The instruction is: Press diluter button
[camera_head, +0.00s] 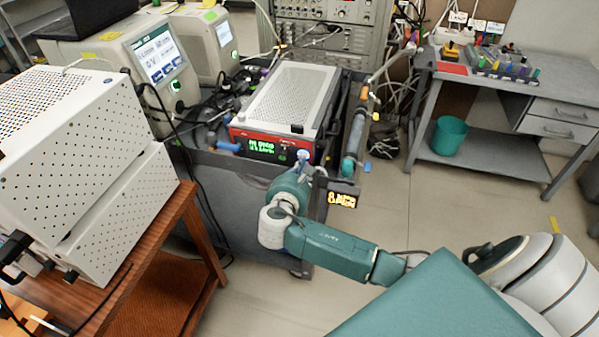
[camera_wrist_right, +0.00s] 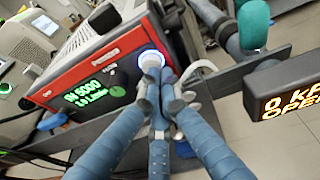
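The diluter (camera_head: 267,146) is a box with a red front panel, a green-lit display and a perforated grey top. It stands on the dark cart and fills the upper left of the wrist view (camera_wrist_right: 128,40). Its round white button (camera_wrist_right: 151,60) has a bluish glow at the right end of the front panel. My right gripper (camera_head: 304,158) is at that end of the panel. In the wrist view its fingers (camera_wrist_right: 163,88) are drawn together with nothing seen between them. The fingertips overlap the button's lower edge; I cannot tell whether they touch. My left gripper is not in view.
A small display box (camera_head: 343,194) with orange text hangs close beside my right gripper. Pipes (camera_head: 357,130) run along the cart's right side. White perforated cabinets (camera_head: 90,165) stand on a wooden table at the left. The floor between cart and grey desk (camera_head: 480,140) is open.

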